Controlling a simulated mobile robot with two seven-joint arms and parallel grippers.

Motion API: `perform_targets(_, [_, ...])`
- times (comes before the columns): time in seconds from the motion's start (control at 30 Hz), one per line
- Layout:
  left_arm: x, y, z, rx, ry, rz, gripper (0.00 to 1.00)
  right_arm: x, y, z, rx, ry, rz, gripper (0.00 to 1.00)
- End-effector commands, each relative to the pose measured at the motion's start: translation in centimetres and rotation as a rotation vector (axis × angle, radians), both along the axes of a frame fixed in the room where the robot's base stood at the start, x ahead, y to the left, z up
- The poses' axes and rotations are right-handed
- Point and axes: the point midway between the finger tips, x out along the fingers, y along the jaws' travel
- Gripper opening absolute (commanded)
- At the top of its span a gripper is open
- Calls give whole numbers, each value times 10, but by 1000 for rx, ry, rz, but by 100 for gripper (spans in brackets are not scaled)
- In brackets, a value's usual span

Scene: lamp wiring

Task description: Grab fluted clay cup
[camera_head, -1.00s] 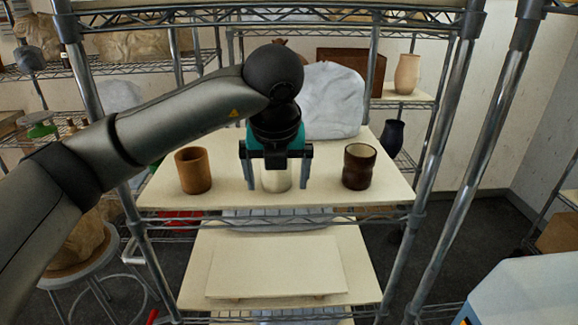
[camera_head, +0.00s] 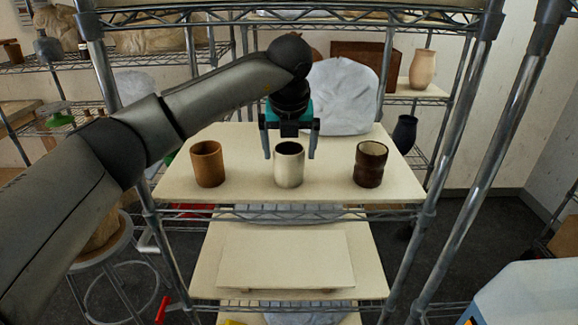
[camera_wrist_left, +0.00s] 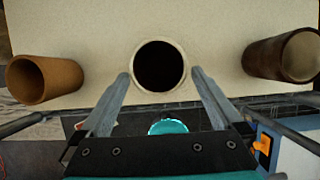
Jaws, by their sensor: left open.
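Three cups stand upright in a row on the cream shelf board (camera_head: 240,186). An orange-brown clay cup (camera_head: 208,166) is at the left, a cream cup (camera_head: 289,168) with a dark inside is in the middle, and a dark brown, slightly waisted cup (camera_head: 370,166) is at the right. Fluting is too small to tell. My left gripper (camera_head: 289,153) is open and empty, its fingertips near the cream cup's rim, one to each side. In the left wrist view the cream cup's rim (camera_wrist_left: 160,44) lies between the fingertips. My right gripper is out of view.
A pale wrapped block (camera_head: 342,97) stands behind the cups. Metal shelf posts (camera_head: 452,110) flank the board, and a wire shelf (camera_head: 300,16) is above. A lower board (camera_head: 285,260) is below. Bare board separates the cups.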

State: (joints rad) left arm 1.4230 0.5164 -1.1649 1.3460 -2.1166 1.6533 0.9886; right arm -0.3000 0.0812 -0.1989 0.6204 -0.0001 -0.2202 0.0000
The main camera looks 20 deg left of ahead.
Motion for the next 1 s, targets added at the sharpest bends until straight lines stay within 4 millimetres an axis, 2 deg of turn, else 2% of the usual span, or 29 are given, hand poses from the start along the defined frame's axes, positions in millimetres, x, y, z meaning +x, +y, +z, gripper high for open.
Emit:
perform_targets(0.2, [16, 5, -2, 2, 2, 1, 100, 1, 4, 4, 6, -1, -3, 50])
perform_targets(0.33, [18, 7, -11, 2, 2, 1, 100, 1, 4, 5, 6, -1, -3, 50])
perform_targets(0.57, [19, 7, -12, 2, 1, 1, 100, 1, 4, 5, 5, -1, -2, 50])
perform_targets(1.0, [18, 7, -12, 1, 0, 2, 50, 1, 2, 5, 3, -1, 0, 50])
